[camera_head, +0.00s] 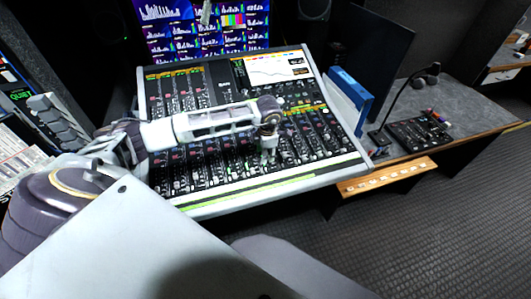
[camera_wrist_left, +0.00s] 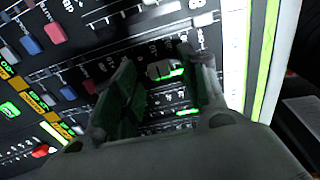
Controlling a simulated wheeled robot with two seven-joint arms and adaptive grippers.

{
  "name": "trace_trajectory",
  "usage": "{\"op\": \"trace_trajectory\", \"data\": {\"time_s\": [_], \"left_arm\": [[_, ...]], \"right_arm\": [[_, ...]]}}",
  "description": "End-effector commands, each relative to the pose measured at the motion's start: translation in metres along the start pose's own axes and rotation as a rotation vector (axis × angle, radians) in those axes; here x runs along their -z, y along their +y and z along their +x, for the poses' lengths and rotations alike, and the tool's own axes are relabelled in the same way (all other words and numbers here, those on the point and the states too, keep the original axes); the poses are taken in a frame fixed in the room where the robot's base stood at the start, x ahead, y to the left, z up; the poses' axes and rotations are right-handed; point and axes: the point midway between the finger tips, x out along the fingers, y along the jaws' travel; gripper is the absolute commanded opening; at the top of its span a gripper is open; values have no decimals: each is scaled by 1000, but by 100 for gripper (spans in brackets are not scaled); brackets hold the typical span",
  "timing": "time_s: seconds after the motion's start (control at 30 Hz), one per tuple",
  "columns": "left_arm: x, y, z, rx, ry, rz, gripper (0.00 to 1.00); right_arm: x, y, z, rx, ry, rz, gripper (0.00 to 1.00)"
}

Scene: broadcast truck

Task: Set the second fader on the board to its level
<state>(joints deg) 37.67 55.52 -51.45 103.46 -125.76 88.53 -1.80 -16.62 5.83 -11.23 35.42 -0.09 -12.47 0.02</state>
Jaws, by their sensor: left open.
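The mixing board (camera_head: 310,172) has rows of knobs, coloured buttons and faders, and a small lit screen at its upper right. My left gripper (camera_head: 268,155) points down at the lower right part of the board. In the left wrist view, my left gripper (camera_wrist_left: 160,72) is open, with its two dark fingers apart just over the board. A pale fader cap (camera_wrist_left: 163,69) shows between the fingers, and green lit marks are near it. I cannot tell whether the fingers touch it, or which fader in the row it is. My left arm hides part of the board.
A monitor wall (camera_head: 205,35) stands behind the board. Blue binders (camera_head: 348,98) are at the board's right. A side desk (camera_head: 455,105) carries a small control panel (camera_head: 420,133) with a gooseneck microphone (camera_head: 402,95). Open floor lies at the lower right.

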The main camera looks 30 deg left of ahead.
Motion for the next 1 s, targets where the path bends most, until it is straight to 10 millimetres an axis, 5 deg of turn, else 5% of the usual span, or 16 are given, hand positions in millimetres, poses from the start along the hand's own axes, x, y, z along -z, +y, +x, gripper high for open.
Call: {"op": "trace_trajectory", "data": {"time_s": [1.0], "left_arm": [[0, 0, -115, 0, -1, 0, 43]], "right_arm": [[-1, 0, 0, 0, 0, 1, 40]]}}
